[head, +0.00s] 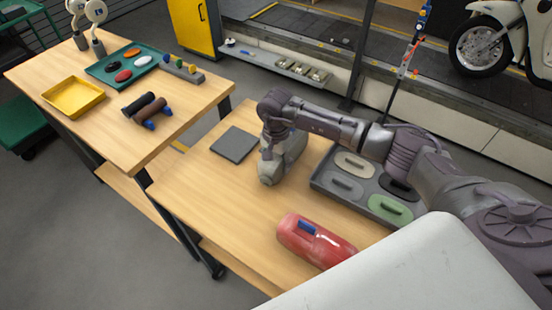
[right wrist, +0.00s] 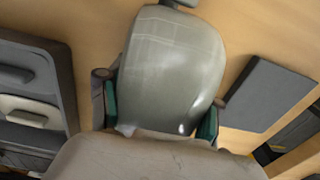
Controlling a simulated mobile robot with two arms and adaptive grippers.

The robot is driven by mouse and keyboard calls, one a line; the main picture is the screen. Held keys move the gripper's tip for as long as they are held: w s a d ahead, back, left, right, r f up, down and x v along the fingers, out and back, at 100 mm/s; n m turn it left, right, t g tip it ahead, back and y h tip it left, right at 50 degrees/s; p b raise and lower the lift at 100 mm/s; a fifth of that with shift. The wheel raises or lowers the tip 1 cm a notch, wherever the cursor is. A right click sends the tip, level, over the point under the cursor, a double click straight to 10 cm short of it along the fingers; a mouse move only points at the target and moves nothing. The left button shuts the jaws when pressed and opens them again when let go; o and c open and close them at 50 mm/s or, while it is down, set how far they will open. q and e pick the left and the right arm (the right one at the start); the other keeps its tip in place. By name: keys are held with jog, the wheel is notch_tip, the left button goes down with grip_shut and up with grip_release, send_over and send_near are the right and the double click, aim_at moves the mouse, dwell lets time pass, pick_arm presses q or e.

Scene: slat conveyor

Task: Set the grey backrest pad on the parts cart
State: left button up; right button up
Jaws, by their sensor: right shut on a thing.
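The grey backrest pad (head: 291,158) is at my right gripper (head: 275,152), low over the wooden top of the near wheeled cart (head: 190,190). In the right wrist view the pad (right wrist: 172,75) is a rounded, glossy grey-green shell with a small dark piece at its far end. The two green-lined fingers of my right gripper (right wrist: 160,112) are shut on its sides. I cannot tell whether the pad touches the wood. A flat dark grey square mat (head: 234,144) lies just left of the pad; it also shows in the right wrist view (right wrist: 268,95). My left gripper is not in view.
A grey tray (head: 318,182) with several oval-handled pieces is right of the gripper. A red cylinder (head: 315,242) lies near the front. Another table (head: 75,135) at left holds a yellow tray (head: 73,110), a green tray (head: 100,72) and dark rollers. Bare wood lies between mat and cylinder.

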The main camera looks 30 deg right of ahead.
jog(key=shift+f, duration=0.1)
jog(key=o, duration=1.1)
jog(key=shift+r, duration=0.6)
notch_tip(320, 180, up, 10)
jog(key=b, duration=0.2)
jog(key=shift+r+b, duration=0.25)
jog(key=shift+b, duration=0.15)
jog(key=shift+r, duration=0.3)
